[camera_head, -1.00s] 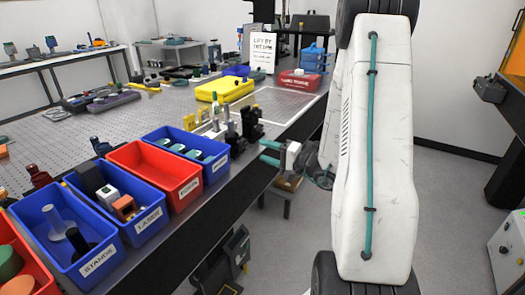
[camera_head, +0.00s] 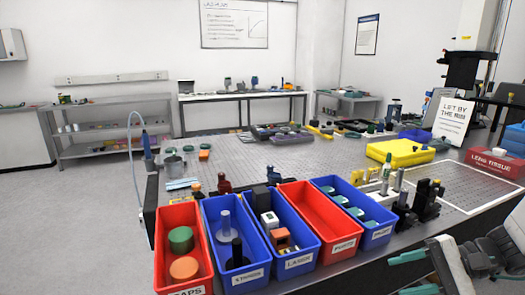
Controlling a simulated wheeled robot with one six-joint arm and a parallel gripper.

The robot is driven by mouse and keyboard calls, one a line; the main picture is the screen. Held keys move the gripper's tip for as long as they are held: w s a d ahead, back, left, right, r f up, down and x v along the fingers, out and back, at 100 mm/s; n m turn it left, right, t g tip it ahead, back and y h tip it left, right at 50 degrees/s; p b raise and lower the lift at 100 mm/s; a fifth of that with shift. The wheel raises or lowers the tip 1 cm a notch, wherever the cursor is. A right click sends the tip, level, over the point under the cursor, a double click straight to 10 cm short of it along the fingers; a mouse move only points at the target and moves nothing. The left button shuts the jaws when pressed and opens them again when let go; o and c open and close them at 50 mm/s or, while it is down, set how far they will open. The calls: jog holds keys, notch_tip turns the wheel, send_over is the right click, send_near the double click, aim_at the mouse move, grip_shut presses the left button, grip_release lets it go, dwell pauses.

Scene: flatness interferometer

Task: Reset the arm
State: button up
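My gripper (camera_head: 408,274) is at the lower right of the head view, in front of the table's front edge. Its two teal fingers point left and stand apart, with nothing seen between them. The lower finger is partly cut off by the bottom of the picture. Part of my white and grey arm (camera_head: 455,262) shows behind it; the rest is out of view.
Red and blue bins (camera_head: 318,222) line the front edge of the perforated table (camera_head: 290,158). Dark optic mounts (camera_head: 428,200) stand close above the gripper. A yellow bin (camera_head: 400,152), a sign (camera_head: 454,118) and a red tissue box (camera_head: 496,162) stand farther back.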

jog(key=s+a+r+n+g+h, duration=0.1)
jog(key=s+a+r+n+h, duration=0.3)
jog(key=s+r+n+h, duration=0.5)
jog(key=shift+s+a+r+h, duration=0.15)
jog(key=shift+s+r+h, duration=1.25)
jog(key=shift+s, duration=1.25)
